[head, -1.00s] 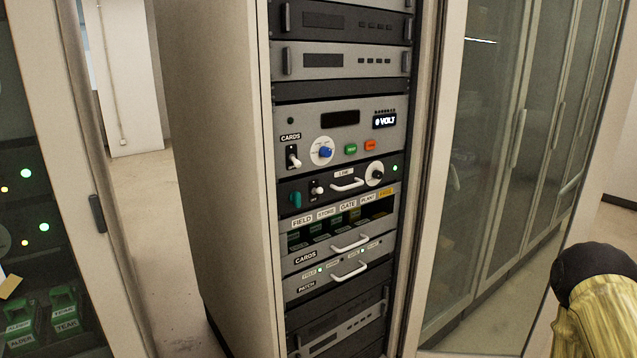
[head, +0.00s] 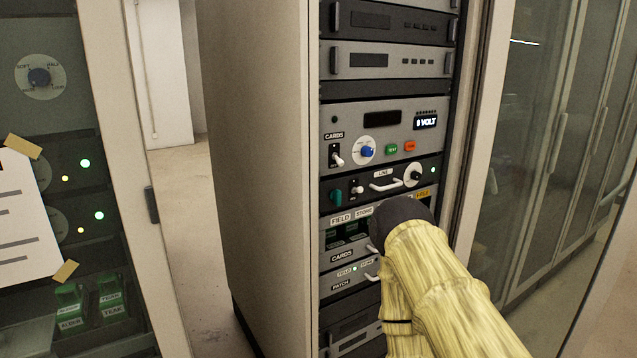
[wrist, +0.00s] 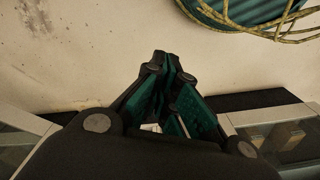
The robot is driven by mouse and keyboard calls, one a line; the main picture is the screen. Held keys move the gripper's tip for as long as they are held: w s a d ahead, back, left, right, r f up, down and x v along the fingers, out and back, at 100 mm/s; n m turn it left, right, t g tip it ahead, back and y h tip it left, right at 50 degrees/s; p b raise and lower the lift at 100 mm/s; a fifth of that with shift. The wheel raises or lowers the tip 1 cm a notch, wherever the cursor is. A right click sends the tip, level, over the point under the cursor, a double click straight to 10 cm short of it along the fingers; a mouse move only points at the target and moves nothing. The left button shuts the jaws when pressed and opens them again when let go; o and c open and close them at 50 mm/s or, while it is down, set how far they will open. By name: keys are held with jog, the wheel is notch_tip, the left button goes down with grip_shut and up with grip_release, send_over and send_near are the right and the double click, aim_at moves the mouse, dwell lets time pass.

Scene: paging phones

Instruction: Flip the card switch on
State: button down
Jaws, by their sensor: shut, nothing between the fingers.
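The card switch (head: 337,156) is a small white-handled toggle under the CARDS label on the grey VOLT panel in the rack, in the head view. Its handle points downward. My gripper shows in the wrist view (wrist: 168,75) with its green-faced dark fingers together and empty. In the head view only my yellow-sleeved arm shows, reaching from the lower right in front of the rack. The fingers are hidden there, and the switch does not show in the wrist view.
Beside the switch are a blue dial (head: 367,151), a green button (head: 391,150) and an orange button (head: 410,146). A drawer handle (head: 385,184) juts out below. Glass-door cabinets (head: 555,140) stand at right. A coiled cable (wrist: 250,15) shows in the wrist view.

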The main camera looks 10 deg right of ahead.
jog(key=w+a+r+m+t+y+p, duration=0.2)
jog(key=w+a+r+p, duration=0.1)
jog(key=w+r, duration=0.5)
jog(key=w+a+r+m+t+y+p, duration=0.1)
jog(key=w+a+r+m+t+p, duration=0.15)
jog(key=w+r, duration=0.5)
jog(key=m+t+y+p, duration=0.3)
jog(key=m+t+p, duration=0.65)
jog(key=t, duration=0.25)
send_near(334, 168)
jog(key=shift+n, duration=0.5)
jog(key=shift+b+x, duration=0.85)
jog(key=shift+x, duration=2.4)
jog(key=shift+w+a, duration=0.15)
